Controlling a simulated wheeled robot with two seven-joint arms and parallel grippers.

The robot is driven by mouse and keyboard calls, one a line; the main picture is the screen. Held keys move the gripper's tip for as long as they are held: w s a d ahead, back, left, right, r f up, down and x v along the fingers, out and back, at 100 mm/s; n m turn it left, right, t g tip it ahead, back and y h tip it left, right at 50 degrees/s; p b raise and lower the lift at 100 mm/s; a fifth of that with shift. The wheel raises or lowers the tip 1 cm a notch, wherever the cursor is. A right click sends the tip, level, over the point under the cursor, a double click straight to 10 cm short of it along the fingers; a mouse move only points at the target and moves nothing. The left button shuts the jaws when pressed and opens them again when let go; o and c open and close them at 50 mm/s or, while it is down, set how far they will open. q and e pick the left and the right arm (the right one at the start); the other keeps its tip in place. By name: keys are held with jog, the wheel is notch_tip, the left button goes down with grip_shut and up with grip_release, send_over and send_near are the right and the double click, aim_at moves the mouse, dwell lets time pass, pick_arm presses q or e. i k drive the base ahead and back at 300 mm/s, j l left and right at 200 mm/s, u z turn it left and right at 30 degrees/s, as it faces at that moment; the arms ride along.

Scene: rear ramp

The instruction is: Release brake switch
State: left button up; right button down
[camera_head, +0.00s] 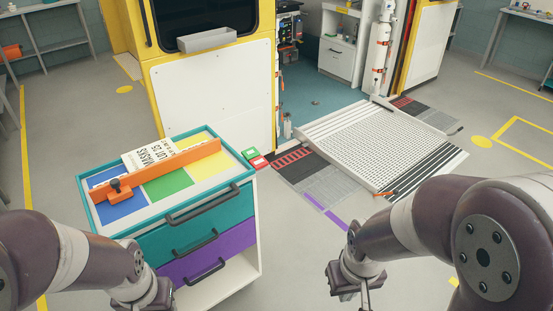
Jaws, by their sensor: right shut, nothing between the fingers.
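A small control with a green part (250,153) and a red part (259,162), each with a pale mark, shows just behind the right corner of the cart. It looks like a switch, but I cannot read its marks or tell its setting. My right gripper (355,295) is at the bottom, right of the cart, shut and empty over the floor, well apart from the control. My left gripper (150,302) is low in front of the cart, cut by the bottom edge; its fingers are not clear.
The cart (195,231) has teal and purple drawers with dark handles. On its top are coloured panels, an orange bar (165,167) and a white labelled box (150,152). A ramp (380,140) lies beyond, at the yellow vehicle's (205,90) rear.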

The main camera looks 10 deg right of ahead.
aim_at(251, 154)
jog(key=i+j+u, duration=0.2)
jog(key=i, duration=0.45)
jog(key=i+j+u, duration=0.15)
jog(key=i, duration=0.55)
